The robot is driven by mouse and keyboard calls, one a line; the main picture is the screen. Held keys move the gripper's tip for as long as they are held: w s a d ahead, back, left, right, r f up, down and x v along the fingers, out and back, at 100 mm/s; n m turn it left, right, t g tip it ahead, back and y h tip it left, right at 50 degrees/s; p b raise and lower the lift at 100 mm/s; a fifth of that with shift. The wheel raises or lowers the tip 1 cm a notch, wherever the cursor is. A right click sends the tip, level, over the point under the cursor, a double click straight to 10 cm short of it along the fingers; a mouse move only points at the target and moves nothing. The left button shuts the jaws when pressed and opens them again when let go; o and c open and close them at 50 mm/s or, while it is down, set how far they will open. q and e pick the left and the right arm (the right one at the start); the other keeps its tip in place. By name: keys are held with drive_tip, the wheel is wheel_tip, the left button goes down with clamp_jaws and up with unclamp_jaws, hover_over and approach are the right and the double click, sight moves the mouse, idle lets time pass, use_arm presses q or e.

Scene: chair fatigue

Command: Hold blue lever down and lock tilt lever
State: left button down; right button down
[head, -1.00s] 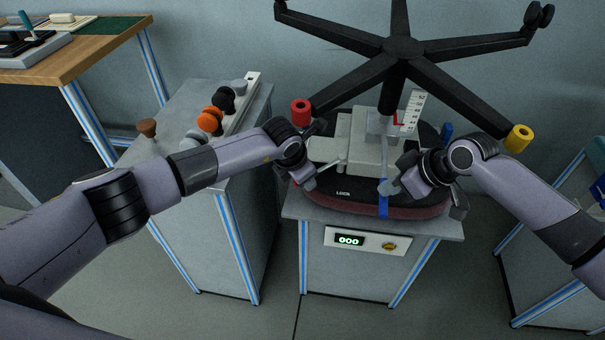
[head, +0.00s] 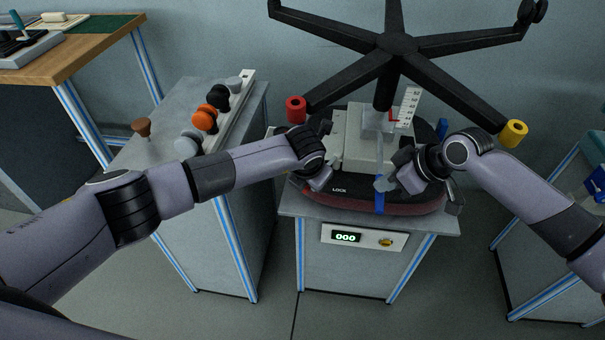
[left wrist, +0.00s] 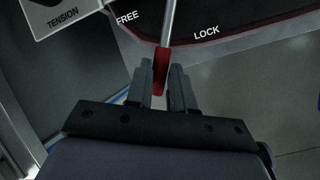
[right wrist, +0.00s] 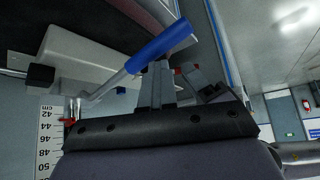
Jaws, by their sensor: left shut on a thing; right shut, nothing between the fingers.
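An upside-down chair seat (head: 420,203) rests on a stand. The tilt lever, a metal rod with a red tip (left wrist: 160,68), shows in the left wrist view between the FREE and LOCK marks. My left gripper (left wrist: 160,90) is shut on that red tip; in the head view it is by the seat's front left (head: 322,184). The blue lever's handle (right wrist: 160,45) is on a metal rod; its blue end also shows in the head view (head: 380,205). My right gripper (right wrist: 157,75) is shut with nothing between its fingers, right against the handle; exact contact is unclear.
The chair's black star base (head: 397,43) rises behind the grippers, with a red roller (head: 296,108) and a yellow roller (head: 513,133). A height scale (head: 408,105) stands by the column. A cabinet with knobs (head: 204,118) is left; a counter panel (head: 362,238) is in front.

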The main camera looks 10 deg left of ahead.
use_arm(q)
drive_tip(key=shift+s+d+f+n+y, duration=0.1)
drive_tip(key=shift+s+d+n+y, duration=0.15)
drive_tip(key=shift+d+n, duration=0.4)
drive_tip(key=shift+s+d+r+n+y, duration=0.1)
drive_tip(key=shift+s+d+n+y, duration=0.15)
drive_tip(key=shift+d+n, duration=0.4)
drive_tip(key=shift+s+d+f+n+y, duration=0.15)
drive_tip(key=shift+d+n+y, duration=0.15)
drive_tip(key=shift+d+n, duration=0.35)
use_arm(e)
drive_tip(key=shift+s+f, duration=0.1)
drive_tip(key=shift+f, duration=0.2)
use_arm(q)
drive_tip(key=c, duration=1)
unclamp_jaws()
drive_tip(key=shift+d, duration=0.1)
drive_tip(key=shift+o, duration=0.2)
drive_tip(key=v, duration=1.2)
drive_tip(key=shift+r, duration=0.2)
